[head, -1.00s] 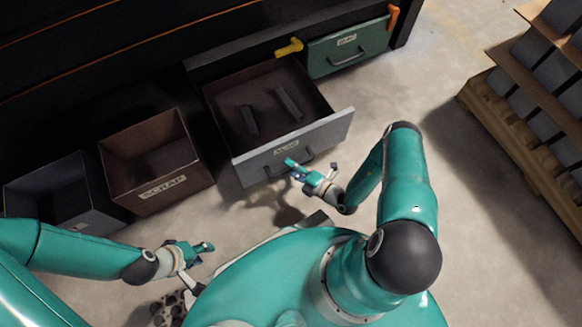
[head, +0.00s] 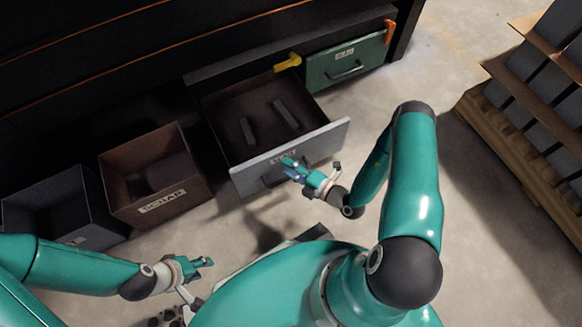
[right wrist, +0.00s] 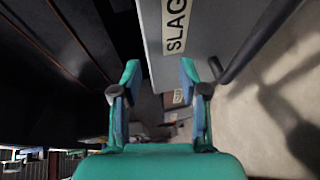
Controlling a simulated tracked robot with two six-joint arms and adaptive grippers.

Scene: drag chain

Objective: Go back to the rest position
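My right gripper (head: 313,164) is open and empty, just in front of the grey drawer (head: 330,133) labelled SLAG. In the right wrist view, the fingers of my right gripper (right wrist: 159,75) stand apart with nothing between them. The drawer's front and label show beyond them, and the dark handle (right wrist: 255,42) lies to the right, outside the finger gap. My left gripper (head: 197,277) is low at the left, over the floor in front of the bins. Its fingers look spread, with nothing visible between them.
The SLAG drawer is pulled out and holds two dark bars (head: 286,114). A brown SCRAP bin (head: 163,202) and a dark bin (head: 88,236) stand to its left. A green drawer (head: 345,62) is shut. A loaded pallet (head: 515,145) stands at the right.

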